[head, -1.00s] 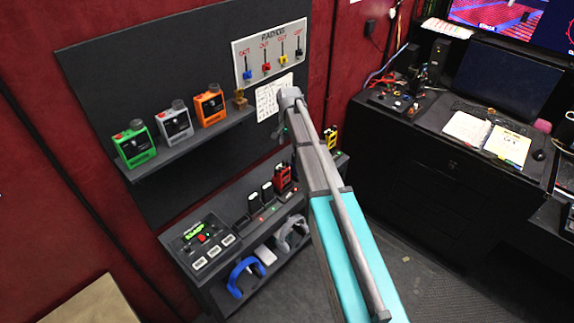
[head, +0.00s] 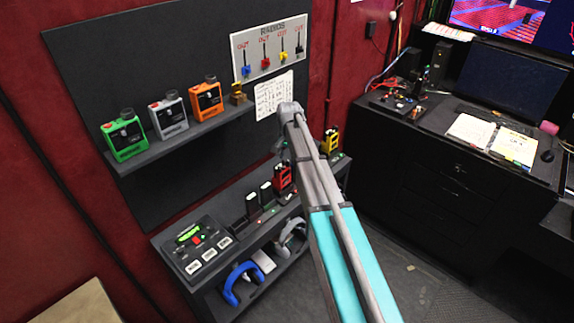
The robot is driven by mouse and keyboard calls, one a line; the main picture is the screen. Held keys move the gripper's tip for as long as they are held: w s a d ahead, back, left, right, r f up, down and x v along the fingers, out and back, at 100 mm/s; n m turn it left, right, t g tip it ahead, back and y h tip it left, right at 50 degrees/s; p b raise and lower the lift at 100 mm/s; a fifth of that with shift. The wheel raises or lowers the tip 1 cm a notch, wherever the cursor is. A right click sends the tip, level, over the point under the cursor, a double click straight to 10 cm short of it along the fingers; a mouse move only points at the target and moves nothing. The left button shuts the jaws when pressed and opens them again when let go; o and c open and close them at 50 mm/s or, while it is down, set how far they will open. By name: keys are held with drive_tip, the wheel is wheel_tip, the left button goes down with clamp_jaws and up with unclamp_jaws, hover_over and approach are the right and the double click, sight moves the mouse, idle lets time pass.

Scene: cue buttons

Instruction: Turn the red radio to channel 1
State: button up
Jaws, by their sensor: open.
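The red radio (head: 283,180) stands upright on the lower shelf unit, in a row of dark charger slots, just left of my arm. Its channel knob is too small to read. My gripper (head: 281,147) shows only as a small dark part beside the arm's far end, above the red radio and apart from it in the picture. Its fingers are mostly hidden by my arm, and I see nothing held in it.
A yellow radio (head: 330,141) stands right of my arm. Green (head: 124,138), grey (head: 168,118) and orange (head: 207,99) radios stand on the upper shelf. A button panel (head: 199,243) sits at the lower shelf's left end.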

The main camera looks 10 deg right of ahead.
drive_tip(key=shift+f+b, duration=0.65)
drive_tip(key=shift+f, duration=0.3)
drive_tip(key=shift+c, duration=0.2)
clamp_jaws()
